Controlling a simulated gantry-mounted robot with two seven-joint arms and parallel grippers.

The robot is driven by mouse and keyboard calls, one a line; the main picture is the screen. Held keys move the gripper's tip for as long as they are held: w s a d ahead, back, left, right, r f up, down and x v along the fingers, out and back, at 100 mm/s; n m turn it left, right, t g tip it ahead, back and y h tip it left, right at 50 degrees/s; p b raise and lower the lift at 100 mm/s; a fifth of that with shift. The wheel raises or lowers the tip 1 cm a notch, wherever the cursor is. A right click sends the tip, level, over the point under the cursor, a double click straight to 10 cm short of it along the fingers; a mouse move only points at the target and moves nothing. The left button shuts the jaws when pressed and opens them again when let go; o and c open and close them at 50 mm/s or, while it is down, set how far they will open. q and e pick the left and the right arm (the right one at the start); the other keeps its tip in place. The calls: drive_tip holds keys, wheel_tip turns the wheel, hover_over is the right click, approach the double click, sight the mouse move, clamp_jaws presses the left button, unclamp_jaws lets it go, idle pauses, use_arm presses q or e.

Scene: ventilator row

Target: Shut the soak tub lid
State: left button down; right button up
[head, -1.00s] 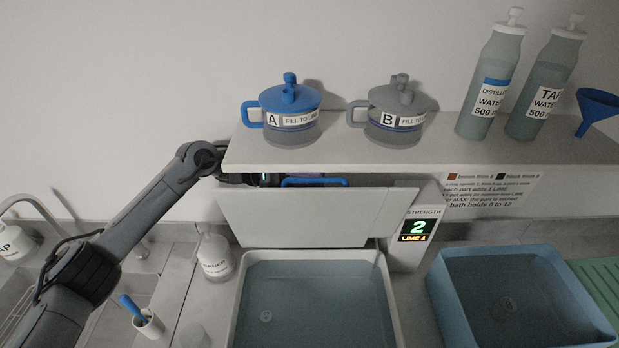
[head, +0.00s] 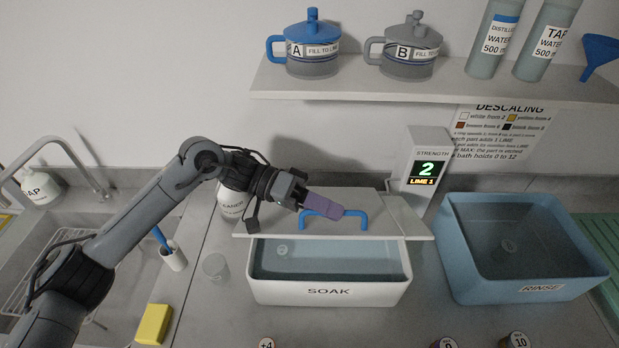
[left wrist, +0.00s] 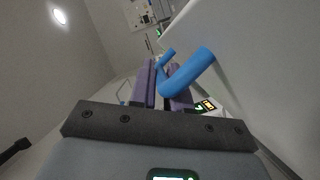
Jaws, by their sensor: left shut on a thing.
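The soak tub (head: 380,291) is white with a SOAK label on its front and holds liquid. Its pale flat lid (head: 388,208) is part way down, tilted over the back of the tub, with its front edge raised and the front opening uncovered. A blue bar handle (head: 357,218) stands on the lid. My left gripper (head: 322,204) is shut on the handle, its purple fingers hiding part of it. In the left wrist view the blue handle (left wrist: 187,74) passes between the purple fingers of my left gripper (left wrist: 162,85). My right gripper is out of view.
The blue rinse tub (head: 455,255) stands to the right, the strength display (head: 428,170) behind. A shelf (head: 400,84) with jugs and bottles hangs above. A white bottle (head: 231,202), clear cup (head: 215,267) and yellow sponge (head: 154,324) are to the left.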

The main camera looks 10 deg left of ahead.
use_arm(q)
drive_tip(key=s+d+f+m+t+y+b, duration=0.1)
drive_tip(key=s+f+m, duration=0.3)
drive_tip(key=f, duration=0.7)
drive_tip(key=shift+s+f+t+y+b, duration=0.35)
drive_tip(key=shift+s+t+b, duration=0.15)
drive_tip(key=shift+b, duration=0.3)
drive_tip(key=shift+f, duration=0.1)
drive_tip(key=c, duration=1.2)
unclamp_jaws()
drive_tip(key=shift+o, duration=0.2)
